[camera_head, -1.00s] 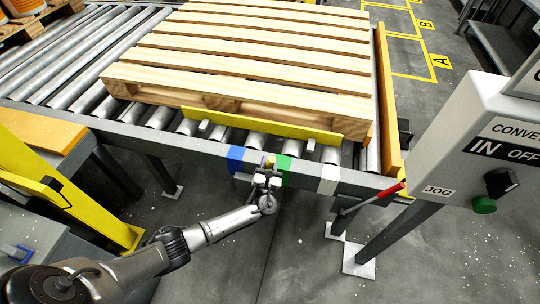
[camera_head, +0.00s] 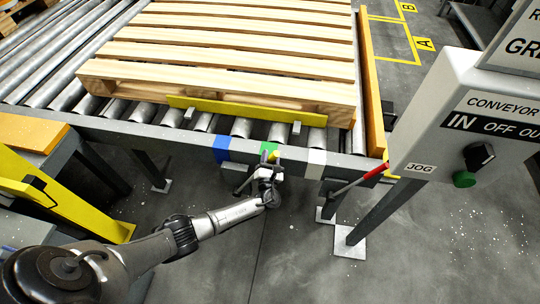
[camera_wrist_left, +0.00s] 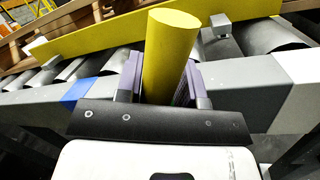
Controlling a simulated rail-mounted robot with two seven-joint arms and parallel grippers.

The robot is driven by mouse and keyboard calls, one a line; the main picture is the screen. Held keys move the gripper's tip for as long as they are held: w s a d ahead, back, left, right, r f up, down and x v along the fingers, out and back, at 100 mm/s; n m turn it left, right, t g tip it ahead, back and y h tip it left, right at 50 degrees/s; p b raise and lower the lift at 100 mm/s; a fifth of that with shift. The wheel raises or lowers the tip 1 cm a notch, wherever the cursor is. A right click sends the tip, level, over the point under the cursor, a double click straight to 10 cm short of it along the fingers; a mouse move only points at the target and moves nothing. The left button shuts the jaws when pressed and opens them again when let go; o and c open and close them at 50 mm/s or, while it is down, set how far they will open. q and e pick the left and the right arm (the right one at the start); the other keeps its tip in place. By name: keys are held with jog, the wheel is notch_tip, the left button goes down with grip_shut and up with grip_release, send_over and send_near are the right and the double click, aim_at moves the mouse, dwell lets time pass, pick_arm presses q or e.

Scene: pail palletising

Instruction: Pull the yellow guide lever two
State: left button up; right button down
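The yellow guide lever (camera_head: 273,155) stands at the front rail of the roller conveyor, at the green mark (camera_head: 267,147). In the left wrist view the lever (camera_wrist_left: 170,55) is a thick yellow cylinder between the purple-grey pads of my left gripper (camera_wrist_left: 165,85). The pads press against both its sides, so the gripper is shut on it. In the head view my left gripper (camera_head: 268,168) is at the rail's front side. The yellow guide board (camera_head: 235,109) lies along the pallet's near edge. My right gripper is not in view.
A wooden pallet (camera_head: 230,51) rests on the rollers. The rail has a blue mark (camera_head: 221,149) and a white mark (camera_head: 316,157). A red-handled lever (camera_head: 372,172) and a control box (camera_head: 450,130) stand at right. Open floor lies in front.

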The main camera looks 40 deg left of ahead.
pick_arm(q)
jog(key=shift+o, duration=1.4)
jog(key=shift+w+d, duration=0.1)
jog(key=shift+d, duration=0.05)
jog(key=shift+o, duration=0.3)
jog(key=shift+r, duration=0.1)
jog(key=shift+s+d+p, duration=0.2)
jog(key=shift+s+p, duration=0.1)
jog(key=shift+s, duration=0.15)
jog(key=p+v, duration=0.2)
jog(key=v, duration=1.1)
jog(key=shift+w+a, duration=0.1)
